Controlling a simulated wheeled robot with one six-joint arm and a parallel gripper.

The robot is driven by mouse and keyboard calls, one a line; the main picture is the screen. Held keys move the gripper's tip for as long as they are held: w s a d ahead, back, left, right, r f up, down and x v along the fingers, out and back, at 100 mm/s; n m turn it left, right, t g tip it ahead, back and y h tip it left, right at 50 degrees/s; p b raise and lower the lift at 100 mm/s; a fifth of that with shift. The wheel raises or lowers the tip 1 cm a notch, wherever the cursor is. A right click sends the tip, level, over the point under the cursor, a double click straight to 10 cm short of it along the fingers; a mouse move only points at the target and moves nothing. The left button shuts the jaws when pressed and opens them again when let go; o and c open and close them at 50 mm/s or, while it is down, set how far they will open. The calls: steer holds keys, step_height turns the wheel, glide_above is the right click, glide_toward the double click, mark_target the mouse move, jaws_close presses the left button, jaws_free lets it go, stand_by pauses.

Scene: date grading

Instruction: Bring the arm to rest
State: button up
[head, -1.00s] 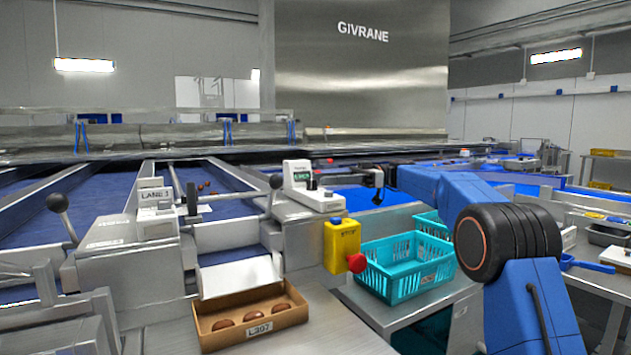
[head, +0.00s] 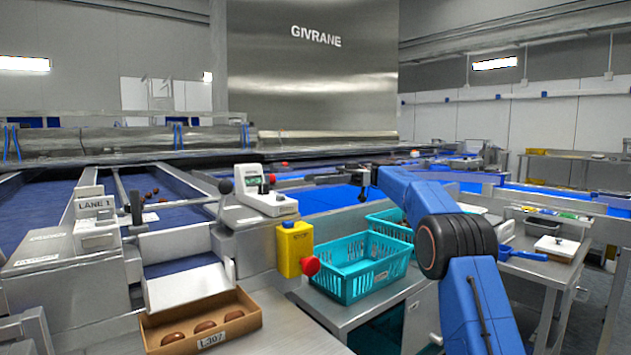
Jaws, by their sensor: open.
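My blue arm rises from the bottom right of the head view and bends back to the left at a black joint. My gripper (head: 363,190) is a small dark shape at the far end of the arm, above the blue belt and behind the teal crates. It looks empty and open, with its fingers pointing down. It is apart from the crates and the small scale.
A teal crate (head: 345,285) stands on a metal table, with another behind it. A yellow box with a red button (head: 294,248) is left of it. A cardboard tray labelled L307 (head: 203,341) holds dates. A white scale (head: 266,200) stands on the machine.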

steer(key=s+d+f+m+t+h, duration=0.2)
steer(key=s+f+m+t+h, duration=0.15)
steer(key=s+m, duration=0.6)
steer(key=s+d+f+m+t+h, duration=0.1)
steer(key=s+f+m+t+h, duration=0.3)
steer(key=s, duration=1.1)
steer(key=s+d+f+m+t+h, duration=0.1)
steer(key=s+d+f+m+h, duration=0.2)
steer(key=s+d+f, duration=0.3)
steer(key=s+d+f+m+t+h, duration=0.2)
steer(key=s+d+f, duration=0.4)
steer(key=s+f, duration=0.5)
steer(key=s+d+f+m+t+h, duration=0.1)
steer(key=s+d+f+m+h, duration=0.3)
steer(key=s+f, duration=0.5)
steer(key=s+d, duration=0.2)
steer(key=s, duration=0.2)
steer(key=shift+d+t, duration=0.3)
steer(key=shift+t, duration=0.05)
